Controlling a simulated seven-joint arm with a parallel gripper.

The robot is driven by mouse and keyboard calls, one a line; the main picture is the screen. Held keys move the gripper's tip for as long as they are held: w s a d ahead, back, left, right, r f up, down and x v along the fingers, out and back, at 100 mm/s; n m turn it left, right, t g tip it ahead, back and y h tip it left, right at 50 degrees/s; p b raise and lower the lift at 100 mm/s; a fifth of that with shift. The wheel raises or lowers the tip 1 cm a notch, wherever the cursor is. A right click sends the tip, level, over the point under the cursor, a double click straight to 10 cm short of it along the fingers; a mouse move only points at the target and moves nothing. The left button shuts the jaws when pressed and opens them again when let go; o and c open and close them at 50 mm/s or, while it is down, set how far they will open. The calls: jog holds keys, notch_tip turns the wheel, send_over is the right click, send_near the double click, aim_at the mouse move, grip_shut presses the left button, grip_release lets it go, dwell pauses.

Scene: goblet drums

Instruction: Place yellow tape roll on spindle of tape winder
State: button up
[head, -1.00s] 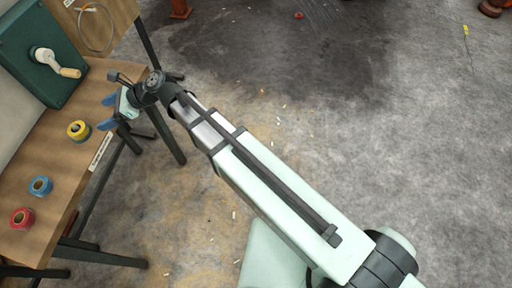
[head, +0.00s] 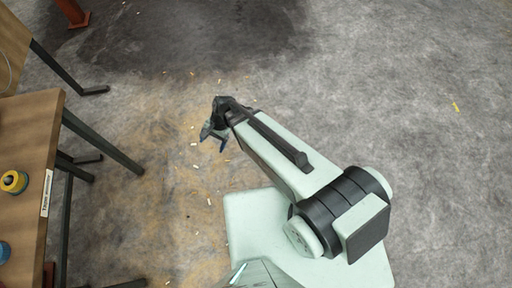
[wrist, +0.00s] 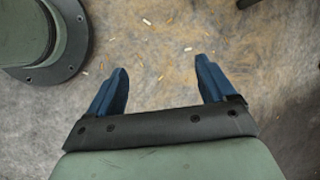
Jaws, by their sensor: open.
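The yellow tape roll (head: 14,182) sits on the wooden table at the left edge of the head view. The tape winder and its spindle are out of view now. My gripper (head: 214,141) is over the bare floor, well to the right of the table and apart from the roll. In the wrist view my gripper (wrist: 160,85) has its two blue fingers spread wide with nothing between them.
The wooden table (head: 30,125) has a labelled front edge and dark legs (head: 103,140) reaching out over the floor. Part of a blue tape roll (head: 4,252) shows at the left edge. The concrete floor (head: 400,80) to the right is largely clear, with small scraps scattered about.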

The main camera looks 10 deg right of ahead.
jog(key=s+d+f+n+g+h, duration=0.2)
jog(key=s+d+f+n, duration=0.1)
jog(key=s+d, duration=0.6)
jog(key=s+d+f+n+g+h, duration=0.2)
jog(key=s+d+f, duration=0.4)
jog(key=d, duration=1.1)
jog(key=s+n, duration=0.1)
jog(key=s, duration=0.3)
jog(key=shift+s+d, duration=0.15)
jog(key=shift+d, duration=0.2)
